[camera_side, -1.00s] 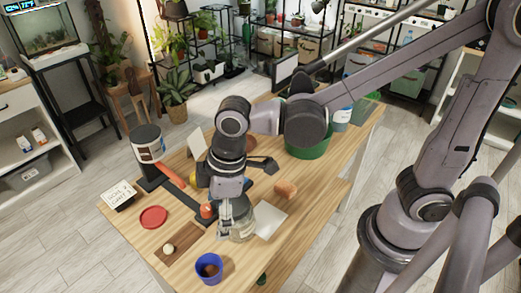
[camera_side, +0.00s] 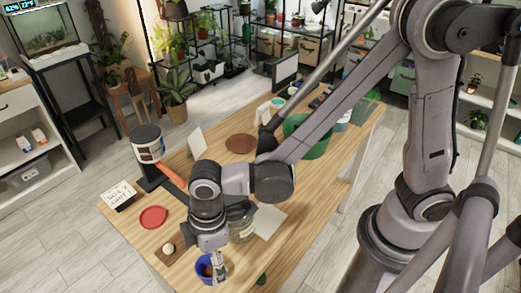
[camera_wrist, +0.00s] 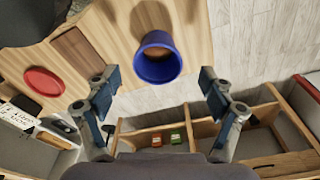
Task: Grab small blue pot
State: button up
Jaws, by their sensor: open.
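The small blue pot (camera_side: 204,268) stands near the front corner of the wooden table, with brown contents inside. In the side view my gripper (camera_side: 217,268) is over the pot's right side and hides part of it. In the wrist view the blue pot (camera_wrist: 158,58) is upright near the table edge, ahead of and between the two spread fingers. My gripper (camera_wrist: 160,88) is open and holds nothing. Whether a finger touches the pot cannot be told.
A red saucer (camera_side: 153,217) and a brown board (camera_side: 170,252) with a small pale object lie left of the pot. A glass jar (camera_side: 242,226) stands just behind my gripper. A white sheet (camera_side: 268,221) lies to the right. The table edge is close to the pot.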

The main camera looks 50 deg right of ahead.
aim_at(210, 274)
jog(key=shift+w+a+f, duration=0.1)
jog(key=shift+w+f, duration=0.05)
jog(key=shift+f, duration=1.1)
jog(key=shift+w+a+f, duration=0.1)
jog(key=shift+f, duration=1.15)
jog(key=c, duration=1.3)
